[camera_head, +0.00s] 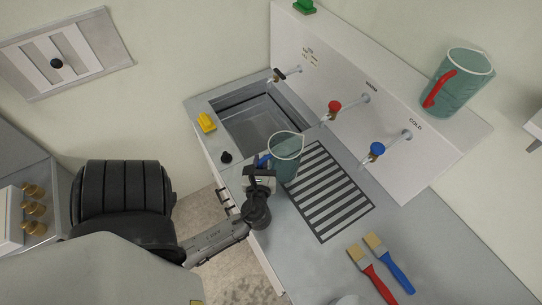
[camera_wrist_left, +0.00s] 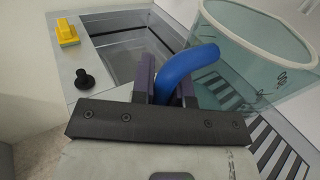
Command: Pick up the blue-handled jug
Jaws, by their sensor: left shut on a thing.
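The blue-handled jug (camera_head: 286,155) is a clear greenish jug at the counter's front edge, between the sink and the striped drain grille. My left gripper (camera_head: 262,166) is at its handle side. In the left wrist view, the jug (camera_wrist_left: 262,50) fills the upper right. Its blue handle (camera_wrist_left: 185,65) lies between the fingers of my left gripper (camera_wrist_left: 165,85), which is shut on it. The jug looks roughly upright; its base is partly hidden, so I cannot tell if it touches the counter. My right gripper is not in view.
A red-handled jug (camera_head: 459,82) stands on the ledge at the upper right. Taps with a red knob (camera_head: 334,107) and a blue knob (camera_head: 377,149) reach out over the counter. Two brushes (camera_head: 380,265) lie to the right. The sink (camera_head: 262,118) is behind the jug, with a yellow block (camera_head: 207,122) at its left.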

